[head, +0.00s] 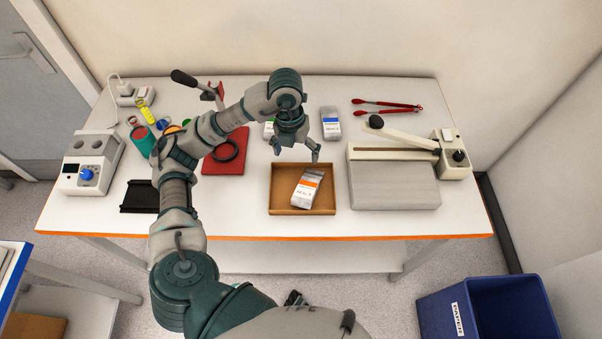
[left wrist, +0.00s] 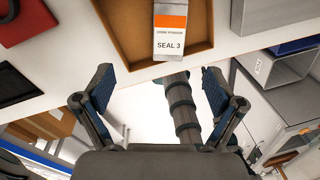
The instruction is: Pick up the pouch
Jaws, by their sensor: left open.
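A white pouch with an orange band (head: 306,188) lies tilted in a shallow brown tray (head: 275,209) on the table. My left gripper (head: 297,151) is open and empty, above the far side of the tray. In the left wrist view its two fingers (left wrist: 157,90) are spread wide, with the pouch beyond them.
A grey sealer (head: 394,186) with a raised lever is close right of the tray. A red plate (head: 222,161) is left. Red tongs (head: 387,106) lie at the back. A blue bin (head: 487,310) is on the floor.

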